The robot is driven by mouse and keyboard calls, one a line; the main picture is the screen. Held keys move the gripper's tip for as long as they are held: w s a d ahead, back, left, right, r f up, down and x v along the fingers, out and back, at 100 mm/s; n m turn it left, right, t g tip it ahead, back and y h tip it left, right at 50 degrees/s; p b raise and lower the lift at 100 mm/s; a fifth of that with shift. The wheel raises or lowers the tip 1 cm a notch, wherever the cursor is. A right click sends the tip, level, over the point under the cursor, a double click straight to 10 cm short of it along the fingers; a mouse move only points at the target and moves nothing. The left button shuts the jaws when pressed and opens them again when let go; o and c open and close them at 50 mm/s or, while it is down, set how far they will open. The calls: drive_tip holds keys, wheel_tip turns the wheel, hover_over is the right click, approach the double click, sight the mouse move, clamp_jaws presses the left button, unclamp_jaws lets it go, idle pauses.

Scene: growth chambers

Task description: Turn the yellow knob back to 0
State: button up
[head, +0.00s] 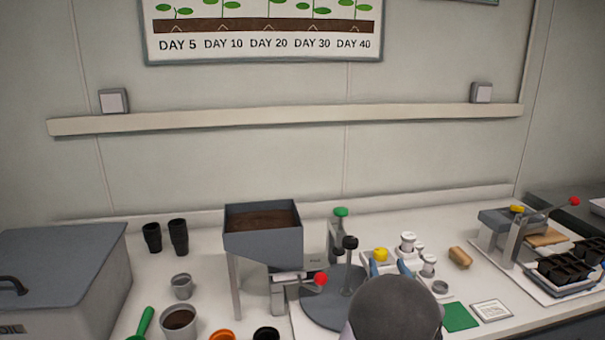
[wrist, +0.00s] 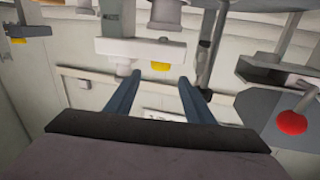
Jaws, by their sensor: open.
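The yellow knob (head: 381,254) shows in the head view on top of a small white device, just beyond my gripper (head: 388,266). Two blue fingers stand apart there, and my grey wrist hides part of the device. In the upside-down wrist view, the yellow knob (wrist: 161,66) projects from a white block (wrist: 145,50). It lies in the gap between the open fingertips (wrist: 160,78), seemingly beyond them. I cannot tell whether a finger touches it. The knob's scale and pointer are not readable.
A grey disc (head: 320,310) with a black-topped post (head: 350,243) and a soil hopper (head: 262,238) with a red ball handle (head: 320,279) stand left of my gripper. White-capped bottles (head: 407,242) stand close right. A press (head: 510,225) is farther right.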

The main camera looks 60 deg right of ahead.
sight(381, 257)
drive_tip(key=w+a+r+n+t+y+p, duration=0.1)
drive_tip(key=w+a+r+n+p, duration=0.1)
drive_tip(key=w+r, duration=0.9)
drive_tip(key=w+a+r+n+t+p, duration=0.1)
drive_tip(key=w+r+n+p, duration=0.3)
drive_tip(key=w+r, duration=0.7)
drive_tip(key=shift+w+a+r+n+y+p, duration=0.35)
drive_tip(key=shift+a+p, duration=0.4)
drive_tip(key=shift+p, duration=0.25)
drive_tip(key=shift+o, duration=0.2)
drive_tip(key=s+d+f+m+b, duration=0.1)
drive_tip(key=s+f+m+b, duration=0.1)
drive_tip(key=s+f, duration=0.1)
drive_tip(key=s+d+f+m+g+h+b, duration=0.1)
drive_tip(key=s+f+m+b, duration=0.1)
drive_tip(key=s+f+b, duration=0.1)
drive_tip(key=s+d+f+m+g+b, duration=0.1)
drive_tip(key=s+f+m+b, duration=0.1)
drive_tip(key=s+f, duration=0.3)
drive_tip(key=shift+s+f+h+b, duration=0.15)
drive_tip(key=shift+s+h+b, duration=0.2)
drive_tip(key=shift+b, duration=0.05)
drive_tip(key=s+a+f+g+h+b, duration=0.1)
drive_tip(key=s+a+f+g+b, duration=0.15)
drive_tip(key=s+f, duration=0.95)
drive_tip(key=shift+m+t, duration=0.45)
drive_tip(key=shift+p+x, duration=1.8)
drive_tip(key=shift+x, duration=4.3)
